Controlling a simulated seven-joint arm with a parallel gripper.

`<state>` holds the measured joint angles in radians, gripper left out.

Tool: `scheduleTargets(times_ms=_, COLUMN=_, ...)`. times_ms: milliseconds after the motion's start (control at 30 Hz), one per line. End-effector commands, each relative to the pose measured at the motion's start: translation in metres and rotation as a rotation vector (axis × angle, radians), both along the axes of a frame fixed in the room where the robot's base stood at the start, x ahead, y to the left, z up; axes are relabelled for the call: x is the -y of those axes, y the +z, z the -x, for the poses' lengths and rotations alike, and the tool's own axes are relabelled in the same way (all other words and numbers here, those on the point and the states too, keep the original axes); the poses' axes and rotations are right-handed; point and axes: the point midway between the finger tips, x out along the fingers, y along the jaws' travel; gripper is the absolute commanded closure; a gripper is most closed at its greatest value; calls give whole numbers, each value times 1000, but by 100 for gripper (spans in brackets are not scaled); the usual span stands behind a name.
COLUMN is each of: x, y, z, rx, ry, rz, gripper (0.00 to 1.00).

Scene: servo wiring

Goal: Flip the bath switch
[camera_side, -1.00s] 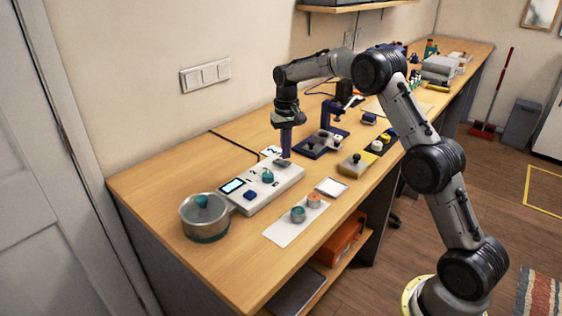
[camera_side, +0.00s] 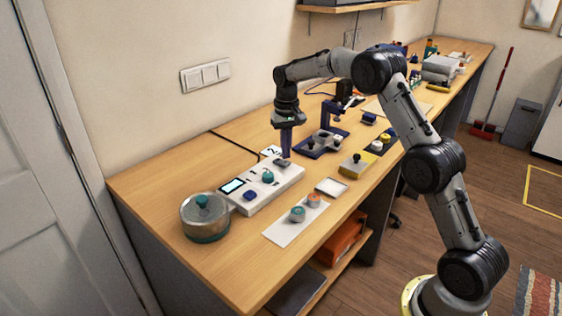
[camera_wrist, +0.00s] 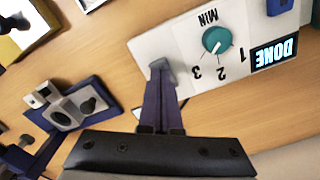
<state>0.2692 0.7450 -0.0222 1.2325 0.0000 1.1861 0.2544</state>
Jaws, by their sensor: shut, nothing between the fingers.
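A white control box (camera_side: 262,190) lies on the bench with a lit display (camera_side: 232,186), a blue knob (camera_side: 250,195) and a teal knob (camera_side: 268,176). In the wrist view the display (camera_wrist: 274,54) reads "DONE", and the teal dial (camera_wrist: 216,40) is marked MIN, 1, 2, 3. A grey switch (camera_side: 282,163) sits at the box's far end; it also shows in the wrist view (camera_wrist: 161,66). My gripper (camera_side: 286,155) is shut and empty, pointing down. Its fingertips (camera_wrist: 160,76) are right at the switch and partly cover it; I cannot tell whether they touch.
A round metal pot (camera_side: 205,217) with a teal lid knob stands at the box's near end. A white sheet (camera_side: 285,229) with two small round parts lies in front.

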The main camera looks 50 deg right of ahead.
Motion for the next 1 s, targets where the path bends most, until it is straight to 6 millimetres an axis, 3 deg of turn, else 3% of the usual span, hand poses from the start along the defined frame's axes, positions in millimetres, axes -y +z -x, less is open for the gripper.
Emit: scheduleTargets(times_ms=1000, x=0, y=-14, z=0, rx=-1, ry=0, rz=0, gripper=100)
